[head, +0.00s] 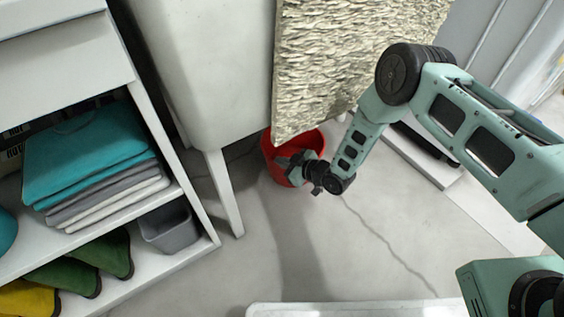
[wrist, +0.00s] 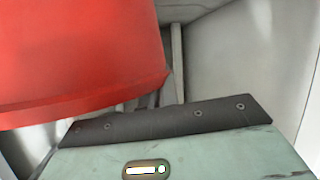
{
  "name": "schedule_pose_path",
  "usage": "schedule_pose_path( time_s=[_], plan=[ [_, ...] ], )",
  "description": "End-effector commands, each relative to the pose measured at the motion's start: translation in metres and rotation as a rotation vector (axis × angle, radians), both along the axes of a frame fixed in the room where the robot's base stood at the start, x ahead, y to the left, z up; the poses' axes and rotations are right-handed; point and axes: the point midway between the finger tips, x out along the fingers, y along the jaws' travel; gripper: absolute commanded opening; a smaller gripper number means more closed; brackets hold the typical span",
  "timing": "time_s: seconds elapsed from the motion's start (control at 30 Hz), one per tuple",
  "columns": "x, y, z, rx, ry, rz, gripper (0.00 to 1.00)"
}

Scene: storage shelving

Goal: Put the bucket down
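The red bucket (head: 275,163) is low beside the white cabinet's leg in the head view, partly hidden by the textured panel and my gripper. Its red wall fills the upper left of the wrist view (wrist: 80,55), very close to the camera. My gripper (head: 294,167) is at the bucket's near right side and overlaps its rim in the head view. The fingertips are hard to make out, so I cannot tell whether they are closed on it. Whether the bucket's base touches the floor is hidden.
A textured panel (head: 350,60) hangs above the bucket. The grey floor (head: 300,255) in front is mostly clear, with a white edge (head: 355,308) at the bottom.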

Motion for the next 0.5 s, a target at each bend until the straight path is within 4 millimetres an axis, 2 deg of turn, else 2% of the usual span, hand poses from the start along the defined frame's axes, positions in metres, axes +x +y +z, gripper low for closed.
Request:
schedule_pose_path(
  time_s=[0.03,0.07,0.1,0.43,0.5],
  plan=[
    [0.0000,0.0000,-0.0003,0.000,0.000,0.000,0.13],
    [0.0000,-0.0001,-0.0003,0.000,0.000,0.000,0.22],
    [-0.0001,-0.0002,-0.0002,0.000,0.000,0.000,0.24],
    [0.0002,0.0000,0.0052,0.000,0.000,0.000,0.24],
    [-0.0039,-0.0062,0.0084,-0.001,0.001,-0.002,0.24]
  ],
)
